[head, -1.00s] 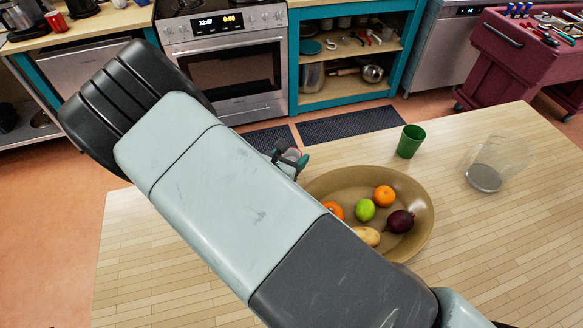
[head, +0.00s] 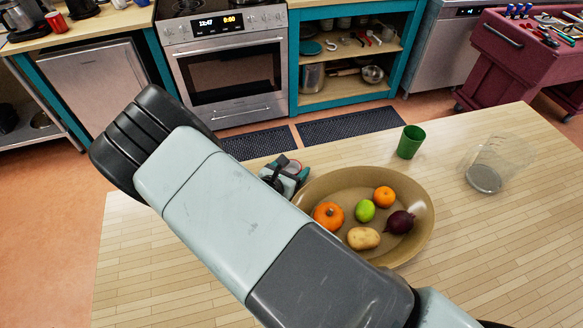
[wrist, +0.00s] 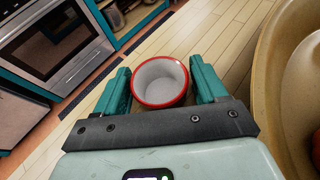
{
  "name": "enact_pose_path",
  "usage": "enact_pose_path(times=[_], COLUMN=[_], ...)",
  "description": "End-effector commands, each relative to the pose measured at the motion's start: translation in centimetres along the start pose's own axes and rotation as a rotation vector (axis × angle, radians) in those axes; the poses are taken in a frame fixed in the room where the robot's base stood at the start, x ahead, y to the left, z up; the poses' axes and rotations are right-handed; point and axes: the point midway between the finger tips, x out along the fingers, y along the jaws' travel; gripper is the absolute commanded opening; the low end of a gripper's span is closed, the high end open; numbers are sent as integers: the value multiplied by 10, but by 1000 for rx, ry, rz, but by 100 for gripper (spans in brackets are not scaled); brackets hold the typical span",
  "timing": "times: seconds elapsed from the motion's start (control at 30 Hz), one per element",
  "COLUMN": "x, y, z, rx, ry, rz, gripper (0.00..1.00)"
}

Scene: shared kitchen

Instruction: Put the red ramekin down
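The red ramekin (wrist: 160,80), with a red rim and a pale, empty inside, sits upright between the teal fingers of my gripper (wrist: 161,84) in the wrist view. Both fingers meet its sides, so my gripper is shut on it. In the head view my gripper (head: 284,175) is partly hidden behind my arm, over the table's far edge and just left of the oval bowl. Only a little red shows there. I cannot tell whether the ramekin's base touches the table.
The large tan bowl (head: 417,235) holds a pumpkin, a potato, a lime, an orange and an onion. A green cup (head: 410,142) and a clear jug (head: 497,165) stand to its right. Bare wooden table (head: 140,255) lies at the left and front.

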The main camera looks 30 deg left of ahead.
Motion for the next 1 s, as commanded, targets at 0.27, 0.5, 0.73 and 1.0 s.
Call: enact_pose_path(times=[0.27, 0.5, 0.73, 1.0], x=[-14, -64, -106, -122], y=[1, 1, 1, 0], z=[2, 2, 2, 2], rx=[0, -1, 0, 0], ry=[1, 1, 2, 1], rz=[3, 3, 3, 0], gripper=[71, 71, 71, 71])
